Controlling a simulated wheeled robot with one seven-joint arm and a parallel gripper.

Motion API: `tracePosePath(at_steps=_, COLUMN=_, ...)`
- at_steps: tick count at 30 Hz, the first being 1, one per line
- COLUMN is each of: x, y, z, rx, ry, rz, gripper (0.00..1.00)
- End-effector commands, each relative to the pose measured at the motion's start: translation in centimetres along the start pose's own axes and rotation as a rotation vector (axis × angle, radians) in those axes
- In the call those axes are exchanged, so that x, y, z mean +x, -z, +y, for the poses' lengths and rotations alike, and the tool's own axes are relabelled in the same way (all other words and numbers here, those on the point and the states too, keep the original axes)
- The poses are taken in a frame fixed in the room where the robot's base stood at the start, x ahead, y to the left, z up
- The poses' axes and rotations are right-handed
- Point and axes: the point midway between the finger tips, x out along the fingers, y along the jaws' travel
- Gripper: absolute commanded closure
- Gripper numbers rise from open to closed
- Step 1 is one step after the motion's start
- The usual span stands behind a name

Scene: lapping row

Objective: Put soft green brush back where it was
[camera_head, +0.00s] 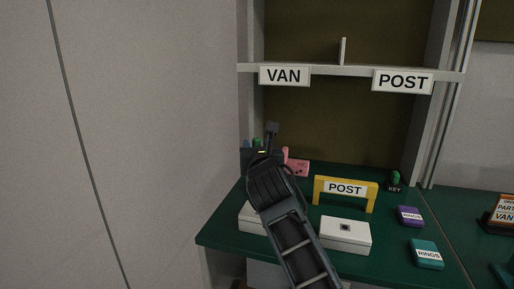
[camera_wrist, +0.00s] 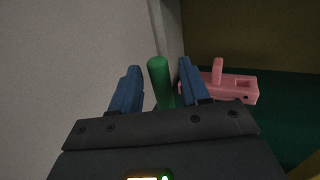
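A green rod-like thing, which looks like the green brush (camera_wrist: 160,82), stands between the two blue fingers of my gripper (camera_wrist: 158,82) in the wrist view. A narrow gap shows on each side of it, so the fingers look apart and not closed on it. Its lower end is hidden behind the gripper body. In the head view my gripper (camera_head: 253,144) is at the back left of the green bench, with a bit of green (camera_head: 257,141) beside its fingers. A second dark green thing (camera_head: 395,178) stands in a holder marked KEY at the back right.
A pink block with a peg (camera_wrist: 232,86) lies just right of the fingers. A yellow POST stand (camera_head: 345,188), white boxes (camera_head: 345,235), a purple box (camera_head: 410,216) and a teal box (camera_head: 426,253) stand on the bench (camera_head: 385,255). A shelf (camera_head: 350,71) marked VAN and POST is above.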

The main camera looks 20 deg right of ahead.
Motion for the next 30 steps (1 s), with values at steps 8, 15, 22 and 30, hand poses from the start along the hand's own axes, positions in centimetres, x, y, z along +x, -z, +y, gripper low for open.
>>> tracePosePath(at_steps=8, x=0.0, y=-0.2, z=0.0, rx=0.0, ry=0.0, rz=-0.001, gripper=0.52)
tracePosePath(at_steps=15, x=-2.7, y=-0.4, z=-0.1, rx=0.001, ry=0.0, rz=0.0, gripper=0.52)
tracePosePath(at_steps=22, x=-7.6, y=-0.3, z=0.0, rx=0.0, ry=0.0, rz=0.001, gripper=0.52)
tracePosePath(at_steps=30, x=-11.3, y=-0.3, z=0.0, rx=0.0, ry=0.001, rz=0.0, gripper=0.52)
